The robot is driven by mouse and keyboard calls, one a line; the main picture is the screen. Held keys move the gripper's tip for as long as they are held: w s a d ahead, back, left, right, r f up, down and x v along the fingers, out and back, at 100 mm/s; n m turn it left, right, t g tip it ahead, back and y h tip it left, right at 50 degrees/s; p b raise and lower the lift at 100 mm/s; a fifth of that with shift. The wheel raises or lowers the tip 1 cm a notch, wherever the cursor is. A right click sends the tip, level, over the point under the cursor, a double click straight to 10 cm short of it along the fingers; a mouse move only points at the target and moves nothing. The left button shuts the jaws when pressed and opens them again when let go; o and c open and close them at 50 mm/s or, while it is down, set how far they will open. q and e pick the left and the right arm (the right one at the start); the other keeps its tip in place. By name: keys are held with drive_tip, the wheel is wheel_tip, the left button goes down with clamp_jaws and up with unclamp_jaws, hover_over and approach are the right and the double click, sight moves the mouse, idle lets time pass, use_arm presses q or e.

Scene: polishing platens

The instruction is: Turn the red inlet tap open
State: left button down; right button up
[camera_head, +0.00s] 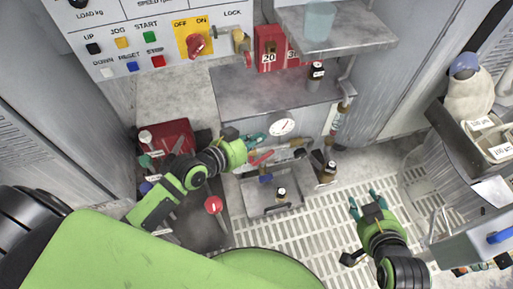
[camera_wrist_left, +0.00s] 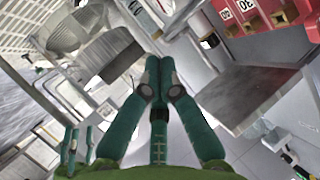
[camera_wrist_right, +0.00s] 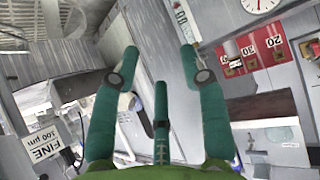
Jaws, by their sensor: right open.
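The red tap handle (camera_head: 263,157) sits on the pipe below the round gauge in the head view, slanting up to the right. My left gripper (camera_head: 262,138) is just above it, with its fingertips beside the gauge. In the left wrist view its two fingertips (camera_wrist_left: 159,68) are together, with nothing seen between them. The red handle cannot be made out there. A blue tap handle (camera_head: 265,179) is just below the red one. My right gripper (camera_head: 365,199) is open and empty over the floor grating, well right of the taps; its spread fingers show in the right wrist view (camera_wrist_right: 158,55).
The round gauge (camera_head: 282,127) is on the front of the grey bench (camera_head: 270,92). A red-knobbed lever (camera_head: 213,204) rises left of the tray. The grating (camera_head: 320,222) is mostly clear.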

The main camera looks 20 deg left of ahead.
use_arm(q)
drive_tip(key=s+a+f+m+g+p, duration=0.1)
drive_tip(key=s+a+f+g+p, duration=0.1)
drive_tip(key=s+a+f+g, duration=0.25)
use_arm(e)
drive_tip(key=s+d+f+g+h, duration=0.1)
drive_tip(key=s+d+f+g, duration=0.15)
drive_tip(key=s, duration=0.25)
drive_tip(key=s+d+f+g+h, duration=0.1)
drive_tip(key=s+f+g, duration=0.2)
drive_tip(key=s+g, duration=0.15)
use_arm(q)
drive_tip(key=a+f+b+x, duration=0.1)
drive_tip(key=b+x, duration=0.3)
drive_tip(key=x, duration=0.7)
drive_tip(key=shift+f, duration=0.3)
use_arm(e)
drive_tip(key=w+a+r+t+y, duration=0.3)
drive_tip(key=w+a+r+t, duration=0.3)
drive_tip(key=w+r+t, duration=0.5)
wheel_tip(320, 180, up, 2)
drive_tip(key=shift+w+r+n, duration=0.2)
drive_tip(key=shift+w+n, duration=0.2)
drive_tip(key=shift+w, duration=0.1)
use_arm(q)
drive_tip(key=shift+d+g+y, duration=0.15)
drive_tip(key=shift+g+y, duration=0.15)
drive_tip(key=shift+g, duration=0.05)
